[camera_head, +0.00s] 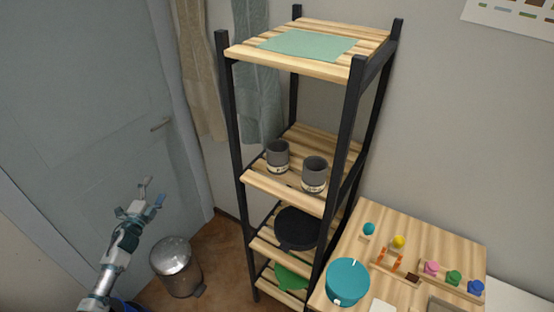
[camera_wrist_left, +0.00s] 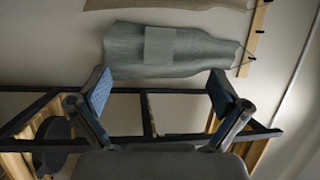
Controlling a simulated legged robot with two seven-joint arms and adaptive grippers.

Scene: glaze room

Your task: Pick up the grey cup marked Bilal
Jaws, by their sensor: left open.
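Two dark grey cups stand upright on the second shelf of a wooden rack in the head view: a left cup (camera_head: 277,153) and a right cup (camera_head: 314,170). Each has a pale band with writing near its base, too small to read, so I cannot tell which is marked Bilal. My left gripper (camera_head: 152,192) is open and empty, well left of the rack and apart from both cups. In the left wrist view its two fingers (camera_wrist_left: 160,92) are spread wide with nothing between them. My right gripper is not in view.
The rack's black front posts (camera_head: 232,120) flank the shelf. A black pan (camera_head: 297,228) lies on the shelf below. A teal pot (camera_head: 347,281) and small coloured jars stand on a wooden table (camera_head: 409,233) at right. A metal bin (camera_head: 176,267) stands on the floor.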

